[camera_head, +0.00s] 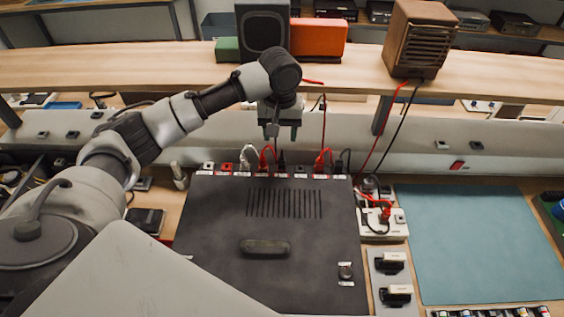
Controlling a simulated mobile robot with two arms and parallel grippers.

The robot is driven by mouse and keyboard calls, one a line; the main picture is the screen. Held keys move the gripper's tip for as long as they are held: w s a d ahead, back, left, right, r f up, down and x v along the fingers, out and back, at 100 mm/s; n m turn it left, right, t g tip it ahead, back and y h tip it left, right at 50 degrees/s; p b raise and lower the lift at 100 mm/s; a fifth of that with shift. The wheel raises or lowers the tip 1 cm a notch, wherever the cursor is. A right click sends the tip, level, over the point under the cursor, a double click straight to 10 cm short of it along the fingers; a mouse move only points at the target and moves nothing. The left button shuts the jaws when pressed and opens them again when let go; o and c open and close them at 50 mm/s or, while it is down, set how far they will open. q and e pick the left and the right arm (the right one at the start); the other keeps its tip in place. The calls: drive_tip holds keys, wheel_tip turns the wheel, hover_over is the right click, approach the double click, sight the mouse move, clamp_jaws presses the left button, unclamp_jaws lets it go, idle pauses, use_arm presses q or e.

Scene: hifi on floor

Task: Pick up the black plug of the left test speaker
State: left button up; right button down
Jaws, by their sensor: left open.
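A dark speaker (263,28) stands left on the wooden shelf, partly behind my left arm. A brown wooden speaker (420,38) stands to its right. My left gripper (283,138) points down, open, over the back edge of the black hi-fi unit (220,220). A black plug (282,160) stands upright in that row just below the fingers; I see no contact. Another black plug (343,160) is at the row's right end. Red plugs (265,159) and (321,160) and a white one (246,157) are in the row. I cannot tell which black plug belongs to the left speaker.
A red and a black cable hang from the brown speaker toward a white power strip (385,224). An orange box (318,37) and a green box (228,49) flank the dark speaker. The shelf (150,72) spans above the unit. A teal mat (480,245) lies clear at right.

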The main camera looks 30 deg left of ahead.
sight(282, 159)
use_arm(q)
drive_tip(key=f, duration=0.3)
drive_tip(key=shift+s, duration=0.25)
drive_tip(key=f, duration=0.1)
drive_tip(key=f+p, duration=0.2)
drive_tip(key=f, duration=0.1)
drive_tip(key=shift+w+d, duration=0.15)
drive_tip(key=shift+w, duration=0.15)
drive_tip(key=shift+f, duration=0.65)
drive_tip(key=c, duration=1)
drive_tip(key=shift+o, duration=0.2)
drive_tip(key=shift+r, duration=0.1)
clamp_jaws()
